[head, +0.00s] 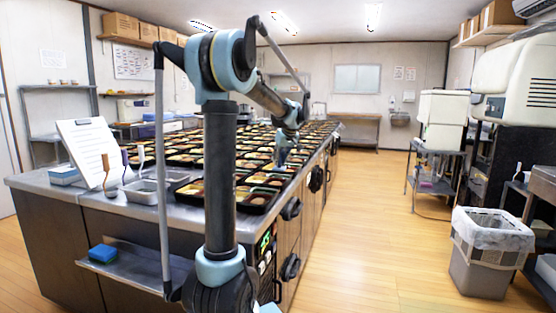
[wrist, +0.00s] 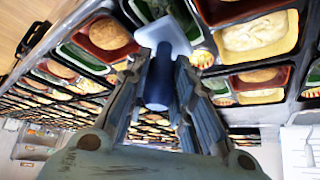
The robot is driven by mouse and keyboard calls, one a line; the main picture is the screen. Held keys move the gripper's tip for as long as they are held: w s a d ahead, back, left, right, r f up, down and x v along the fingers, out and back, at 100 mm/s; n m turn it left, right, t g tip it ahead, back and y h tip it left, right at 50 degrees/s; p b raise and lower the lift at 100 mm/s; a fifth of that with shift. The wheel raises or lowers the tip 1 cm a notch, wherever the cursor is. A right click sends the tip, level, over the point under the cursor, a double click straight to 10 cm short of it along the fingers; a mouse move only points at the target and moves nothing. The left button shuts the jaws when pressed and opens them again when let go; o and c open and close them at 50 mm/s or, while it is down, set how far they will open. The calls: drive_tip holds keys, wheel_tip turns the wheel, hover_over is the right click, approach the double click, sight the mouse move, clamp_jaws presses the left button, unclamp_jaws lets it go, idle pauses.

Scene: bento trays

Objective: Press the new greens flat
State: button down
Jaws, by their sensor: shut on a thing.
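My gripper (wrist: 160,68) is shut on the dark blue handle (wrist: 159,88) of a tool with a pale, flat head (wrist: 164,34). In the wrist view the head is in front of the bento trays; I cannot tell whether it touches food. Greens (wrist: 82,56) show in a tray compartment left of the head, beside a brown patty (wrist: 108,34). More greens (wrist: 150,9) show above the head, partly cut off by the frame. I cannot tell which greens are new. In the head view my gripper (head: 284,156) is small, over the trays on the right side of the counter.
Many black bento trays (head: 252,208) cover the metal counter (head: 60,180). A clipboard (head: 90,143), steel pans (head: 143,190) and upright-handled tools stand at its near left. A blue sponge (head: 103,253) lies on the low shelf. The floor to the right is clear up to a lined bin (head: 480,275).

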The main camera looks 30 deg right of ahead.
sight(280, 166)
drive_tip(key=shift+f, duration=2.35)
idle(4.0)
drive_tip(key=shift+r, duration=4)
